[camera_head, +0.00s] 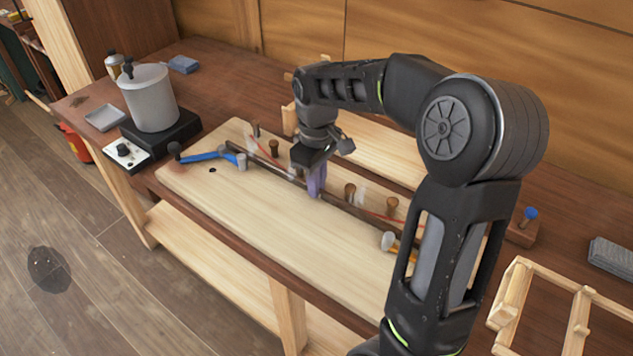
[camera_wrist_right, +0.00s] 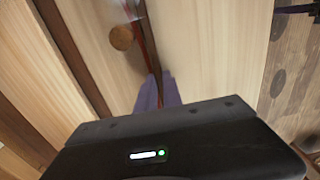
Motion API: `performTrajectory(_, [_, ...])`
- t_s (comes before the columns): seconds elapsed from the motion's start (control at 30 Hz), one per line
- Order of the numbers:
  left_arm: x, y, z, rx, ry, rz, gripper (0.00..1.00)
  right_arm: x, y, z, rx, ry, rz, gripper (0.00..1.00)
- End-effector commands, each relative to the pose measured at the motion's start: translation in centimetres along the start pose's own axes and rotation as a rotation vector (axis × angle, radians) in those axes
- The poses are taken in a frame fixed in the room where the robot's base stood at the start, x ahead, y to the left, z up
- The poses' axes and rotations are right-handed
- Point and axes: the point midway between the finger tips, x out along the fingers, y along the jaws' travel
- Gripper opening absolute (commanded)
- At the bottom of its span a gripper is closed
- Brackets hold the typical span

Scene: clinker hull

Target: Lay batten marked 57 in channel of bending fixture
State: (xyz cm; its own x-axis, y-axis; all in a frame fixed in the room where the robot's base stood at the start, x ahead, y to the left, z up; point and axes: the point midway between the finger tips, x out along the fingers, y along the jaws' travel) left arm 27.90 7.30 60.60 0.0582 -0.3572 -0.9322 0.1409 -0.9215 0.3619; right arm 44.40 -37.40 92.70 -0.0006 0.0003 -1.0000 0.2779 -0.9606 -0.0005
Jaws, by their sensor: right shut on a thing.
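The bending fixture is a pale board (camera_head: 270,230) with brown pegs (camera_head: 350,190) and a thin red curved line. A long dark narrow batten (camera_head: 345,206) runs along the row of pegs; its number cannot be read. My right gripper (camera_head: 316,184), with purple fingers, points down over the board and is shut on the batten. In the right wrist view the fingers (camera_wrist_right: 158,92) straddle the dark strip (camera_wrist_right: 148,45), with a peg (camera_wrist_right: 121,37) close beside it. Whether the batten rests in the channel or just above it cannot be told. My left gripper is not in view.
A metal pot (camera_head: 150,97) stands on a black heater. A wooden frame (camera_head: 545,310) is at lower right. The board's front half is clear.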

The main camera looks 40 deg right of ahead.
Motion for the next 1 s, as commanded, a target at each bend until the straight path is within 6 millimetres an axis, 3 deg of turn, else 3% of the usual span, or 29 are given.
performTrajectory(0.27, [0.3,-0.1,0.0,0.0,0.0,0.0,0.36,0.4,0.0,0.0,0.0,0.0,0.0,0.0])
performTrajectory(0.3, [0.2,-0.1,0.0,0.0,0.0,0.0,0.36,0.3,0.0,0.0,0.0,0.0,0.0,0.13])
performTrajectory(0.53, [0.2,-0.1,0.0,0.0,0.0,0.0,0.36,0.2,0.0,0.0,0.0,0.0,0.0,0.32])
performTrajectory(0.83, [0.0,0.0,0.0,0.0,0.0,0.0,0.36,0.1,0.0,0.0,0.0,0.001,0.0,0.32])
performTrajectory(1.0, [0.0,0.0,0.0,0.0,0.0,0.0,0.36,-1.1,0.0,-0.1,0.0,0.003,0.001,0.32])
